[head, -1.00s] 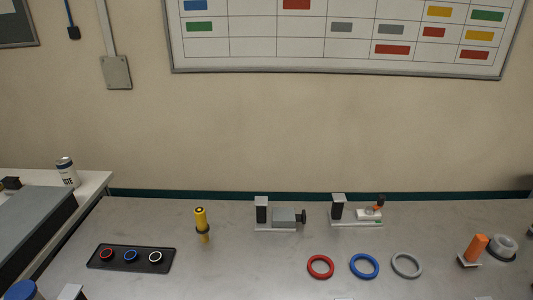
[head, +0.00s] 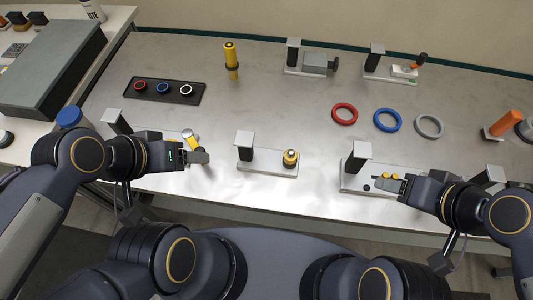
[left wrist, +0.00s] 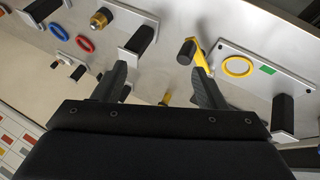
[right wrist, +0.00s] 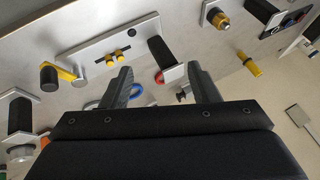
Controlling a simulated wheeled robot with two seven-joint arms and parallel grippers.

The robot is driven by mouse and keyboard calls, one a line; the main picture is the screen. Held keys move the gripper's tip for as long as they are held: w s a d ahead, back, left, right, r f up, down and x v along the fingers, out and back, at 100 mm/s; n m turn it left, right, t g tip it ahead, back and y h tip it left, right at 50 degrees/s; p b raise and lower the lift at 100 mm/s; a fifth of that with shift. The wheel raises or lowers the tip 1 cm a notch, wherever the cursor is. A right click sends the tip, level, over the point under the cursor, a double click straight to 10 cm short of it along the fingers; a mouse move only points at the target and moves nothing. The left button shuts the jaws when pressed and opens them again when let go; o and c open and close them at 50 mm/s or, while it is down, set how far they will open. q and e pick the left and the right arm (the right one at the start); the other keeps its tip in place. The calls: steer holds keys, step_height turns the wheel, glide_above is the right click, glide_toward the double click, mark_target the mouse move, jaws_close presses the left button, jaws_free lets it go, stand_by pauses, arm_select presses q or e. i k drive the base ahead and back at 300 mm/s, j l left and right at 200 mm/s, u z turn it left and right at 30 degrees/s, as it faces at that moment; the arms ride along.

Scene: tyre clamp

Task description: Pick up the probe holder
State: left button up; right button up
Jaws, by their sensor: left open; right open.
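No part is labelled as the probe holder. A yellow rod with a black collar (head: 231,62) stands upright at the back of the table. A brass-and-black round piece (head: 290,158) sits on a plate with a post, front centre; it also shows in the left wrist view (left wrist: 101,18). My left gripper (head: 203,157) is open and empty at front left, near a yellow lever (head: 195,144) with a grey cap; the lever shows by its right finger in the left wrist view (left wrist: 199,55). My right gripper (head: 385,184) is open and empty over the front right plate.
The front right plate (head: 352,182) has a post and small yellow-black parts. Red (head: 344,114), blue (head: 388,120) and grey rings (head: 429,126) lie behind it. A black tray (head: 165,91) holds three rings. Two fixtures (head: 308,66) (head: 392,70) stand at the back.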

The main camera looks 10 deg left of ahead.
mark_target(252, 158)
steer(key=k+u, duration=0.1)
steer(key=u, duration=0.75)
steer(key=k+u, duration=0.15)
steer(key=u, duration=0.25)
steer(key=k+u, duration=0.1)
steer(key=u, duration=0.3)
